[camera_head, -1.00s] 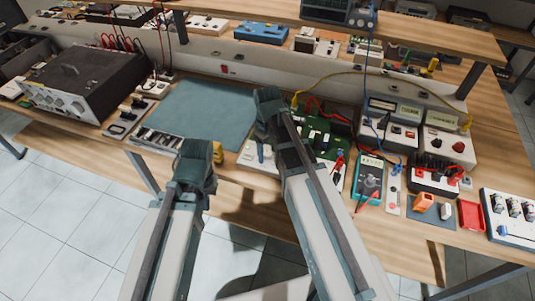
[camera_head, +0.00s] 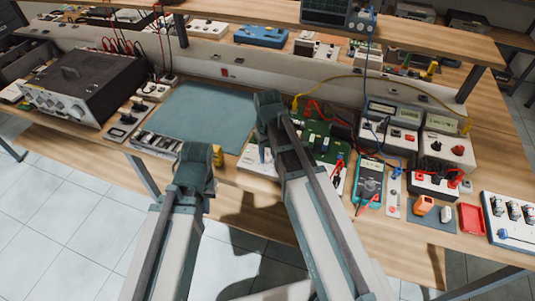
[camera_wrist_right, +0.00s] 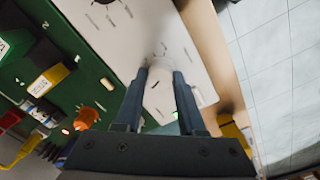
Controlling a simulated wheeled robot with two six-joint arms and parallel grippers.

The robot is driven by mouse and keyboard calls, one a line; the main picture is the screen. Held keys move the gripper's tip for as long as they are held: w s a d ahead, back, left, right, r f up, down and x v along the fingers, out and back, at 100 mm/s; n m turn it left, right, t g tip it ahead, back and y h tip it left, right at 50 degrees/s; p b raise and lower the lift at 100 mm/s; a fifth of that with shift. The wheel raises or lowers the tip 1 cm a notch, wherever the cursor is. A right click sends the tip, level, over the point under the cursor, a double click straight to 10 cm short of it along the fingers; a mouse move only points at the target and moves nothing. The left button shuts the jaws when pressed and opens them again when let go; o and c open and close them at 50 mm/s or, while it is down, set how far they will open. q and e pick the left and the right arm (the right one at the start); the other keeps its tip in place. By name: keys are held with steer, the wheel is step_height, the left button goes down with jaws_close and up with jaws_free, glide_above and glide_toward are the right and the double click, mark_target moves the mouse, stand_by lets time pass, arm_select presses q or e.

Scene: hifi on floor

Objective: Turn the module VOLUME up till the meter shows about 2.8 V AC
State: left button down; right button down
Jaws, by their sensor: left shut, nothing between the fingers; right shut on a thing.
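The module is a green circuit board (camera_head: 318,128) with a white front panel (camera_head: 255,163), on the bench right of the mat. In the right wrist view its white panel (camera_wrist_right: 140,38) carries a pale knob (camera_wrist_right: 159,98). My right gripper (camera_wrist_right: 160,76) is shut on this knob, one finger on each side. Its label is unreadable. In the head view my right arm hides the knob. My left gripper (camera_head: 194,168) is shut and empty, in front of the bench edge, clear of the module. The teal handheld meter (camera_head: 370,185) lies right of the module; its reading is too small to make out.
Red and yellow leads (camera_head: 345,77) run around the board. The blue-green mat (camera_head: 205,115) is bare.

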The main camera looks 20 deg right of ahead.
mark_target(268, 156)
steer(key=shift+m, duration=1.1)
steer(key=c, duration=0.5)
jaws_free()
step_height(268, 156, up, 14)
steer(key=p, duration=1.3)
steer(key=shift+p, duration=0.4)
steer(key=shift+f, duration=0.15)
